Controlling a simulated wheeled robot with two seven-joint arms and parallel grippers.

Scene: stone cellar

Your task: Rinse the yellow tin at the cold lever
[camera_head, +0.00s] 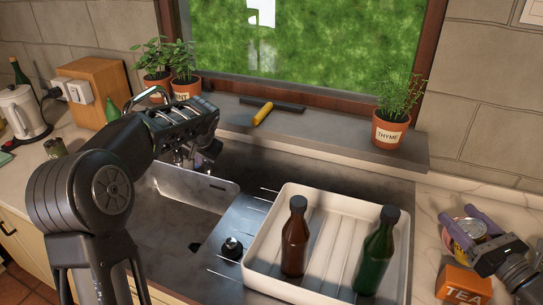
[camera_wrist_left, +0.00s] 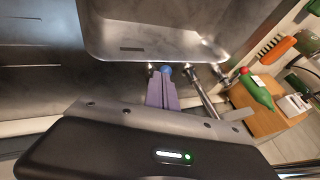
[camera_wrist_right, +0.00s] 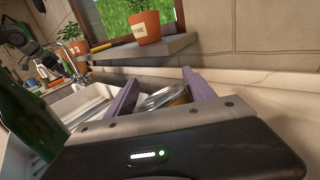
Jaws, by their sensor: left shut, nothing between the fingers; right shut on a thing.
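The yellow tin (camera_head: 464,236) is at the far right on the pale counter, with a bare metal top. My right gripper (camera_head: 466,222) is shut on it, one purple finger on each side. The right wrist view shows the tin (camera_wrist_right: 168,97) between the fingers. My left gripper (camera_head: 205,156) is shut and empty over the back of the sink. In the left wrist view, a blue-tipped lever (camera_wrist_left: 167,70) shows right at the closed fingers (camera_wrist_left: 161,88); contact is unclear. The metal tap (camera_wrist_left: 203,95) stands beside them. My left arm hides much of the tap in the head view.
A white tray (camera_head: 255,275) holds a brown bottle (camera_head: 296,240) and a green bottle (camera_head: 375,252), between the sink basin (camera_head: 195,188) and the tin. An orange tea box (camera_head: 464,284) stands close to my right gripper. Potted herbs, including thyme (camera_head: 391,132), line the windowsill.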

